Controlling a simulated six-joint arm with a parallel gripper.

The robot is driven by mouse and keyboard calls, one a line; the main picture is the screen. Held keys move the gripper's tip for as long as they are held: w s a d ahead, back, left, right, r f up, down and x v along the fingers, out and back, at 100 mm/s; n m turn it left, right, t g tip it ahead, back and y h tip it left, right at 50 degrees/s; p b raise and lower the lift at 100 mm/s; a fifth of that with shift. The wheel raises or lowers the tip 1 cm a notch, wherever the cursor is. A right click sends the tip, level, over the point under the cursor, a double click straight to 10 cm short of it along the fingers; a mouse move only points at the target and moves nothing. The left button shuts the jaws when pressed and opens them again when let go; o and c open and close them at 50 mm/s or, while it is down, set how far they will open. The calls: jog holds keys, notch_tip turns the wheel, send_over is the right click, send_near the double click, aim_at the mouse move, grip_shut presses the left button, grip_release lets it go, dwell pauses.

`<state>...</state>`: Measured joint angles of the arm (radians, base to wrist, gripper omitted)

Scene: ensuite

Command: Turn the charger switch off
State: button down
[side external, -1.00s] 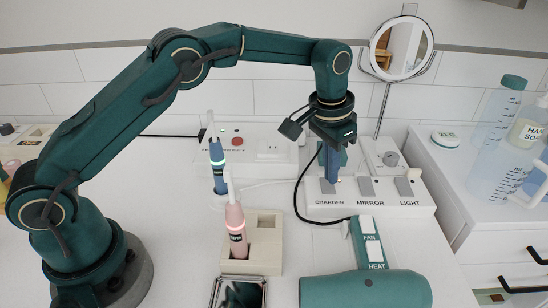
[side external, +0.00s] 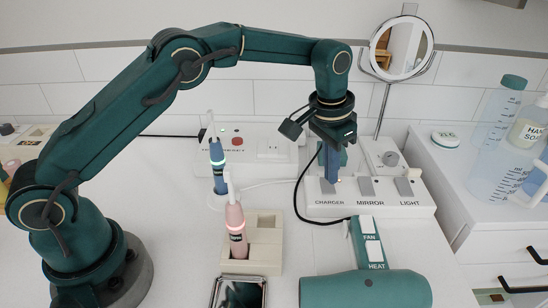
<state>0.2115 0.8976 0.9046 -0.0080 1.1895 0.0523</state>
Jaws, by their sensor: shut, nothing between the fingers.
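A white switch panel (side external: 388,209) lies on the counter with three grey rocker switches labelled CHARGER, MIRROR and LIGHT. The charger switch (side external: 328,187) is at the left end. My gripper (side external: 332,180) is shut and empty, pointing straight down over it. The blue fingertips are at or just above the switch and cover part of it; I cannot tell whether they touch. The mirror switch (side external: 366,187) and light switch (side external: 404,187) are clear to the right. A blue electric toothbrush (side external: 217,168) with a lit green ring stands upright behind, to the left.
A pink toothbrush (side external: 236,229) stands in a cream holder (side external: 265,244). A green hair dryer (side external: 365,287) lies in front of the panel, its black cord curving beside my gripper. A socket panel (side external: 272,148) and a round mirror (side external: 401,48) are behind.

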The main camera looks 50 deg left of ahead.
aim_at(328, 190)
jog(key=shift+f, duration=1.15)
dwell(0.9)
jog(key=shift+r, duration=3.5)
